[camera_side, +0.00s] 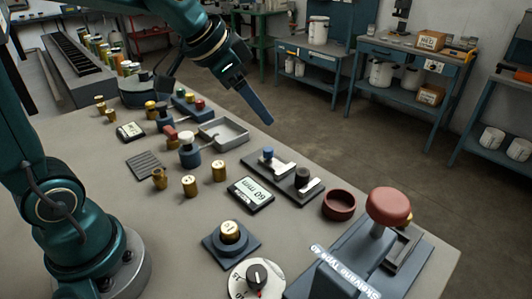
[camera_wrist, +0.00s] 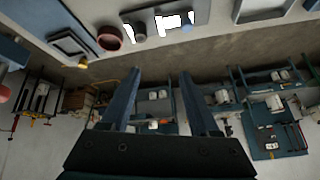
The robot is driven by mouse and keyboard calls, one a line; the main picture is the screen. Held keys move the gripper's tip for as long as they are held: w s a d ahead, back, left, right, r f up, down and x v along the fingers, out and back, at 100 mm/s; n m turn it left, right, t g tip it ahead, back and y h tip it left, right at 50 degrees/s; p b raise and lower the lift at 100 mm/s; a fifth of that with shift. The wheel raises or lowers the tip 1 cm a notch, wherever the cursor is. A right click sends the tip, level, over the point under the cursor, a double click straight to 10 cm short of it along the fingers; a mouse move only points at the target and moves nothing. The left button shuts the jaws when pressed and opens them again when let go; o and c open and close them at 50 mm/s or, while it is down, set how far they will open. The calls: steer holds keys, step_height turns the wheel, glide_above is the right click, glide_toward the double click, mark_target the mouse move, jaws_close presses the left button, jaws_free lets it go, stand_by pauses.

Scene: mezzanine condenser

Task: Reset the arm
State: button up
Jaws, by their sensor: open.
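My gripper (camera_side: 262,102) is raised over the far edge of the grey table (camera_side: 165,235) in the side view, with its blue fingers slanting down to the right. In the wrist view my gripper (camera_wrist: 160,100) shows two fingers spread apart with nothing between them. It touches nothing on the table. My arm is bent, with the upper part reaching across the top of the side view.
The table holds brass weights (camera_side: 190,186), a grey tray (camera_side: 224,133), a 60 mm display (camera_side: 250,194), a red ring (camera_side: 339,204), a red-knobbed device (camera_side: 389,205) and a dial (camera_side: 257,279). Workbenches (camera_side: 415,55) stand beyond open floor (camera_side: 340,120).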

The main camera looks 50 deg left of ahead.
steer(key=s+d+f+n, duration=0.1)
steer(key=s+f+n, duration=0.1)
steer(key=s, duration=0.6)
steer(key=s+f+n+g, duration=0.1)
steer(key=s, duration=0.7)
steer(key=shift+d+f+n+y, duration=0.35)
steer(key=shift+d+n+y, duration=0.05)
